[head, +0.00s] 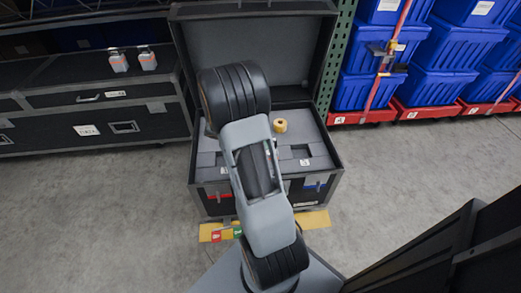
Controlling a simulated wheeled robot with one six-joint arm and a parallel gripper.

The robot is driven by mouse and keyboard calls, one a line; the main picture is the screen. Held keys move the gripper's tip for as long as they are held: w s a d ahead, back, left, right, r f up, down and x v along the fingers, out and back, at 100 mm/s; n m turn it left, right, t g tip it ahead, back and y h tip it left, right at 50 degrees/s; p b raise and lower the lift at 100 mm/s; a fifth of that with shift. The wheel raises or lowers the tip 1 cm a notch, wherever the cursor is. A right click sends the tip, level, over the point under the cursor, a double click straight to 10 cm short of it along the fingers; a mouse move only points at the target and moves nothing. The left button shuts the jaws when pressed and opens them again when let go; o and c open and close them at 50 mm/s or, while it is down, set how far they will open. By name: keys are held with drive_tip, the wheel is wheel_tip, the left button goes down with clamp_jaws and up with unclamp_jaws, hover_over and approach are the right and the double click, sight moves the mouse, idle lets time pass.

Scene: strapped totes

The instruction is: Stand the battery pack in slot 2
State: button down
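Two small grey and orange blocks stand on the black chest at the left: the left one (118,62) and the right one (147,60). They look like battery packs, but I cannot read any marking. An open black case (335,172) stands on the floor in the middle, lid raised. Its grey insert has recesses, and a dark one (302,153) shows right of my arm. I cannot tell which is slot 2. A yellow round piece (280,126) stands on the insert. My arm covers the case's middle and hides part of the insert. My gripper is not visible.
The black chest (90,115) with drawers and latches fills the left. Strapped blue totes (425,85) on red bases (420,112) stand at the right back, beside a green perforated post (335,60). Yellow floor strips (315,220) lie before the case. Grey floor is clear on both sides.

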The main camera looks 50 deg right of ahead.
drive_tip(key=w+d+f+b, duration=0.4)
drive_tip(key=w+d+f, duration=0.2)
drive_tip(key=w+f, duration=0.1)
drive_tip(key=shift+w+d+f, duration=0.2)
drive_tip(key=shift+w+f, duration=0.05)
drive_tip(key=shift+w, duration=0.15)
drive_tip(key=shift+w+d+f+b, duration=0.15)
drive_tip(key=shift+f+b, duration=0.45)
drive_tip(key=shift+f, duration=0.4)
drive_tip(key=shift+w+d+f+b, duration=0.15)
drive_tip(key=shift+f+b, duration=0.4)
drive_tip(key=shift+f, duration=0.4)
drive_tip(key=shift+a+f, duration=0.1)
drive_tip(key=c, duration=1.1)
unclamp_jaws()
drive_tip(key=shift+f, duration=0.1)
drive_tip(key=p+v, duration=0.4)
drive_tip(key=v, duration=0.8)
